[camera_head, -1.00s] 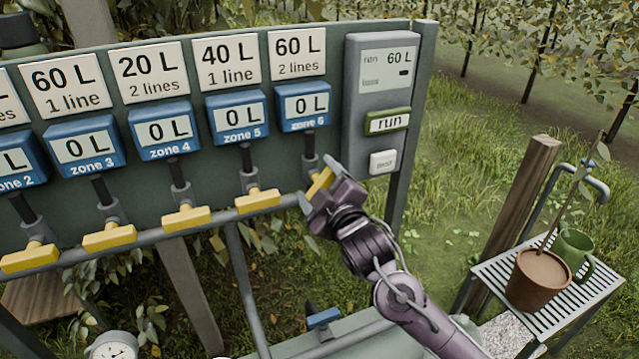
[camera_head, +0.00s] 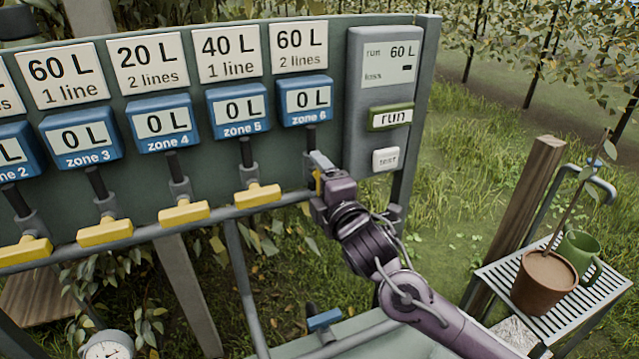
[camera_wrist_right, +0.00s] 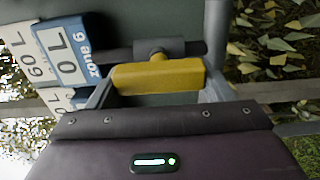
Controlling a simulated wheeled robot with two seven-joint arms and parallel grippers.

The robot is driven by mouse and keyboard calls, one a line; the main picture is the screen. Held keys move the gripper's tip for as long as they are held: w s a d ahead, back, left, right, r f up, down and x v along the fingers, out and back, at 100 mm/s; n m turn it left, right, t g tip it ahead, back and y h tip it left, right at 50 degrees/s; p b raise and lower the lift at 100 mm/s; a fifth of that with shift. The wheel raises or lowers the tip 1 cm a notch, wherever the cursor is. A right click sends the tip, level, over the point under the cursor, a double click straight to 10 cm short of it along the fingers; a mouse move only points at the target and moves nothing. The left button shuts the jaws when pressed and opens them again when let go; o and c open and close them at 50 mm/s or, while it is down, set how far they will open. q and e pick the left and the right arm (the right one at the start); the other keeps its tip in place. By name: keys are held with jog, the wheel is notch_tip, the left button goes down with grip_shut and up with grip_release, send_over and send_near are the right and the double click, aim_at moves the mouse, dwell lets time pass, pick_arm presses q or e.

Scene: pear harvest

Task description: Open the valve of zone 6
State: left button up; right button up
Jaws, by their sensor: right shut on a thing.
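The zone 6 valve has a yellow handle (camera_head: 318,183) below the blue zone 6 meter (camera_head: 306,101), which reads 0 L. My right gripper (camera_head: 320,168) is shut on this handle and hides most of it in the head view. In the right wrist view, the yellow handle (camera_wrist_right: 158,76) lies between the two fingers, one at each end. There it runs along the line of the dark pipe (camera_wrist_right: 115,55). In the head view its visible sliver is upright, while the neighbouring handles lie crosswise. My left gripper is not in view.
The zone 5 handle (camera_head: 257,196) is close on the left, with more yellow handles beyond. A panel with a run button (camera_head: 391,117) and a test button (camera_head: 385,159) is at the right. A slatted stand (camera_head: 497,273) holds a potted plant and green mug.

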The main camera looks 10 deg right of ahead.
jog(key=shift+a+f, duration=0.1)
jog(key=shift+f, duration=0.1)
dwell(0.3)
jog(key=o, duration=0.7)
jog(key=shift+o, duration=1.4)
jog(key=shift+s+r, duration=0.1)
jog(key=shift+r, duration=0.05)
jog(key=shift+s+b, duration=0.3)
jog(key=shift+s, duration=0.1)
jog(key=s+d+b, duration=0.1)
jog(key=s+b, duration=0.1)
jog(key=s, duration=0.4)
jog(key=shift+s+d, duration=0.3)
jog(key=shift+s, duration=0.1)
